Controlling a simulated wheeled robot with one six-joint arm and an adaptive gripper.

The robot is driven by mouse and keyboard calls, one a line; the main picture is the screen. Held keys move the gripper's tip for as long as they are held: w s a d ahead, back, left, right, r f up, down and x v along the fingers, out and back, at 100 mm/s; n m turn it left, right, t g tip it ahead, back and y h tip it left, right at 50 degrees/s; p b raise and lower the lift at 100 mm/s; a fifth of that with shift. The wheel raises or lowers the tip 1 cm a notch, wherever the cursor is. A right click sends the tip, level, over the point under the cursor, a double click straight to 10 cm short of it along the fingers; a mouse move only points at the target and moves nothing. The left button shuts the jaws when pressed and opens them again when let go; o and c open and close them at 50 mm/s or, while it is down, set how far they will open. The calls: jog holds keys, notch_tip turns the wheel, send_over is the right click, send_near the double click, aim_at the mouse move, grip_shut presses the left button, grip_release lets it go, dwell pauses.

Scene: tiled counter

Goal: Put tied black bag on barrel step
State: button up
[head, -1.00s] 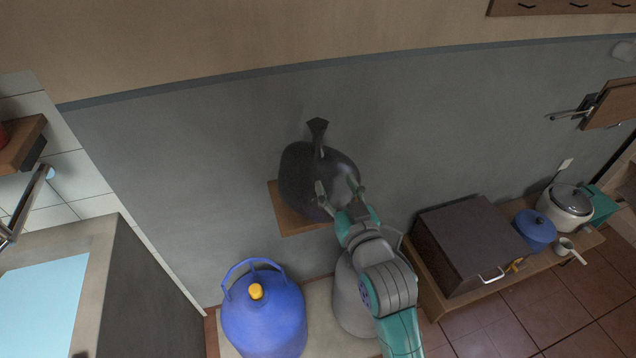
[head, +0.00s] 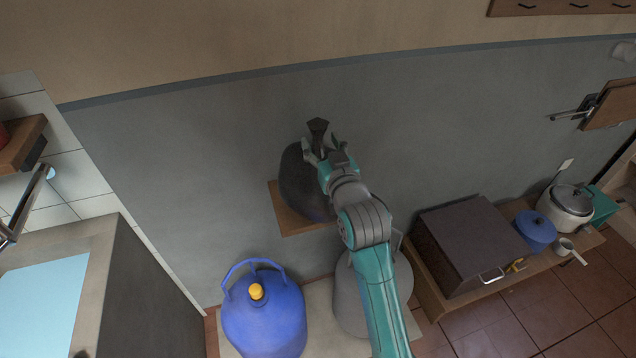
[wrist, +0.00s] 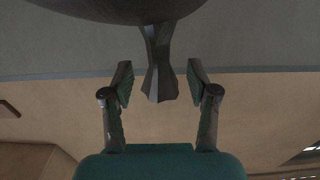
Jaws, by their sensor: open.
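The tied black bag (head: 298,185) sits on a small wooden step (head: 290,224) against the grey wall in the head view. Its knotted neck (head: 318,128) sticks up at the top. My gripper (head: 319,148) is at the base of the neck, covering part of the bag. In the wrist view the gripper (wrist: 159,80) is open, with one finger on each side of the neck (wrist: 157,60) and visible gaps to both. The bag's dark body (wrist: 120,8) fills the top edge there.
A blue jug (head: 264,315) with a yellow cap and a grey barrel (head: 350,300) stand below the step. To the right, a dark box (head: 462,245), a blue pot (head: 535,230) and a white cooker (head: 568,205) stand on a low bench. A counter (head: 60,260) is at left.

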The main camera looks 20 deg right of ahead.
aim_at(319, 138)
jog(key=shift+w, duration=1.5)
jog(key=shift+r, duration=0.1)
grip_shut()
jog(key=shift+r, duration=0.1)
jog(key=shift+r, duration=0.1)
